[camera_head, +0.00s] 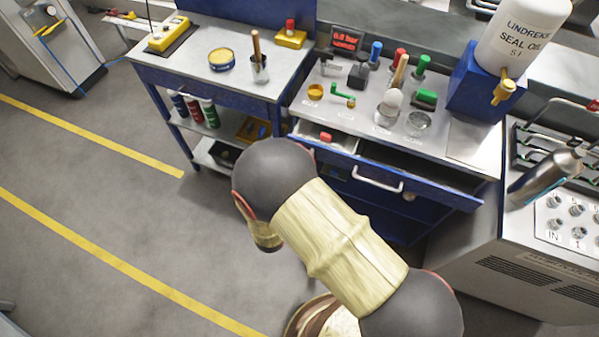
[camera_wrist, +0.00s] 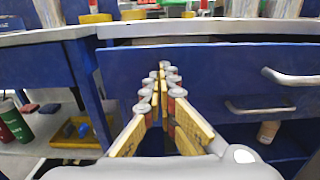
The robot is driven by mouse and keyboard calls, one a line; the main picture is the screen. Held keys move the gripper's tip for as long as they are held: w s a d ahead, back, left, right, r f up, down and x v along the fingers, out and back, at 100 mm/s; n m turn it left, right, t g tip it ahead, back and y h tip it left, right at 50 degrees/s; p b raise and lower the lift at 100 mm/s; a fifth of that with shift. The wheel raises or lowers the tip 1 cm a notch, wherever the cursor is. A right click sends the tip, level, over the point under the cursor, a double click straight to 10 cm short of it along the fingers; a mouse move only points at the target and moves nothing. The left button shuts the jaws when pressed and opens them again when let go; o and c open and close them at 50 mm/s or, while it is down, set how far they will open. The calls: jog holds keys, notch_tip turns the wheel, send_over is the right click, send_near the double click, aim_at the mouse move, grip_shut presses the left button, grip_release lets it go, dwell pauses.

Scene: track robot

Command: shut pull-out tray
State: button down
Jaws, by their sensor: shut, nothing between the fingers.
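The pull-out tray (camera_head: 446,190) is a wide blue drawer under the grey bench top. It stands partly open, with its dark inside and a pale section (camera_head: 345,142) holding a red item (camera_head: 325,137) visible. Its pale handle (camera_head: 378,180) is on the front. In the wrist view the blue front (camera_wrist: 225,68) fills the area ahead, with the handle (camera_wrist: 290,77) at right. My gripper (camera_wrist: 166,72) is shut and empty, pointing at the left part of that front. I cannot tell whether it touches. In the head view my arm hides the gripper.
A second handle (camera_wrist: 260,108) shows lower down. The bench top (camera_head: 350,115) above carries bottles, jars and small tools. A side cart (camera_head: 215,75) with shelves stands left. A control unit (camera_head: 545,240) stands right. Grey floor (camera_head: 110,220) at left is clear.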

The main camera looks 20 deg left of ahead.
aim_at(317, 140)
jog(key=w, duration=0.7)
jog(key=shift+w+d, duration=0.3)
jog(key=shift+w, duration=0.3)
jog(key=shift+r, duration=0.1)
